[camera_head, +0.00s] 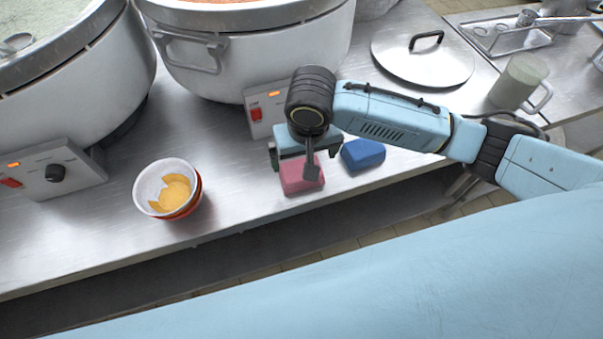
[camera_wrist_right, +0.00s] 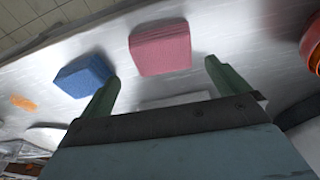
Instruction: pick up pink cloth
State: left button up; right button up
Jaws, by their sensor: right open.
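The pink cloth (camera_head: 301,179) is a small folded block on the steel counter, close to its front edge. My right gripper (camera_head: 293,168) is over it in the head view and partly covers it. In the right wrist view the pink cloth (camera_wrist_right: 160,47) lies ahead of the open fingers of my right gripper (camera_wrist_right: 160,78), roughly between their lines. Nothing is between the fingers. A blue cloth (camera_head: 363,154) lies just right of the pink one; it also shows in the right wrist view (camera_wrist_right: 83,76). My left gripper does not show.
Stacked bowls (camera_head: 168,187) with yellow pieces stand left of the pink cloth. Two large stockpots (camera_head: 246,50) stand behind. A pot lid (camera_head: 422,57) and a mug (camera_head: 519,84) are at the right. The counter's front edge (camera_head: 240,221) is near.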

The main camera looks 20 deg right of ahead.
aim_at(301, 169)
jog(key=f, duration=0.2)
jog(key=f+b, duration=0.1)
jog(key=f, duration=0.1)
jog(key=w+f, duration=0.1)
jog(key=f, duration=0.2)
jog(key=shift+a+b, duration=0.1)
jog(key=shift+b, duration=0.2)
jog(key=c, duration=0.7)
notch_tip(301, 169, up, 10)
jog(key=shift+r+p, duration=0.1)
jog(key=shift+p, duration=1.05)
